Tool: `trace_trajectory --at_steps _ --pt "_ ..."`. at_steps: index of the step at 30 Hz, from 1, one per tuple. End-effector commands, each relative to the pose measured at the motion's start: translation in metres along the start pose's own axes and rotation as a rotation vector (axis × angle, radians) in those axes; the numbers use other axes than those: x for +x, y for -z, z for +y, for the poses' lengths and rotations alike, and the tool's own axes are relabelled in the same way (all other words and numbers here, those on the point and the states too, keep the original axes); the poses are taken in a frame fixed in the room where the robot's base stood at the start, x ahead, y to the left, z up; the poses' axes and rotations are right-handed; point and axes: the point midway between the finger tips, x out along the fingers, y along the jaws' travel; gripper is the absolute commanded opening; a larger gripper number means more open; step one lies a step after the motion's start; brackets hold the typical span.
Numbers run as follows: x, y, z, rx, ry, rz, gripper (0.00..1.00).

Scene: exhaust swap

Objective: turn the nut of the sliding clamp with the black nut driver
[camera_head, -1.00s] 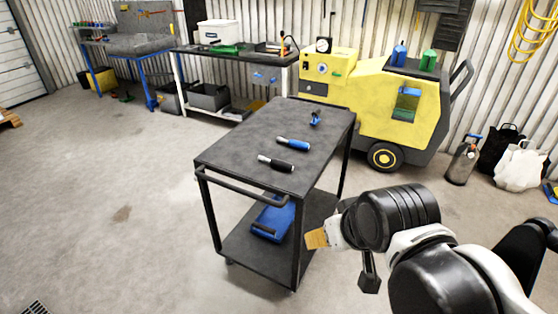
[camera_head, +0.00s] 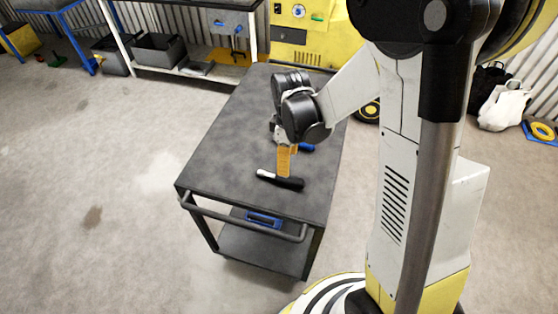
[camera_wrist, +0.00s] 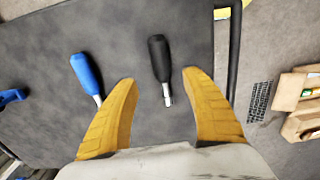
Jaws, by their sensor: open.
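The black nut driver (camera_head: 289,182) lies on the cart top, its silver shaft pointing left in the head view. In the wrist view the black nut driver (camera_wrist: 159,60) lies between the two yellow fingers, its shaft toward my palm. My gripper (camera_head: 284,172) is over the cart at the driver, fingers pointing down. In the wrist view my gripper (camera_wrist: 160,92) is open, with a gap on each side of the driver. I cannot tell its exact height above the driver. The sliding clamp and its nut cannot be made out in the current views.
A blue-handled driver (camera_wrist: 86,73) lies beside the black one, partly hidden by my arm in the head view. A blue item (camera_wrist: 11,97) lies at the wrist view's left. The cart top (camera_head: 222,167) is otherwise mostly clear; its handle bar (camera_head: 245,227) runs along the near edge.

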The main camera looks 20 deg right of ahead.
Motion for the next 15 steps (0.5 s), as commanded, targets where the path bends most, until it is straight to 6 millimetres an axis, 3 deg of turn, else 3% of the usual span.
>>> trace_trajectory --at_steps 4,15 --pt "0.03 0.0 0.0 0.001 -0.001 0.0 0.56" --pt "0.064 0.002 0.0 0.002 -0.002 0.001 0.56"
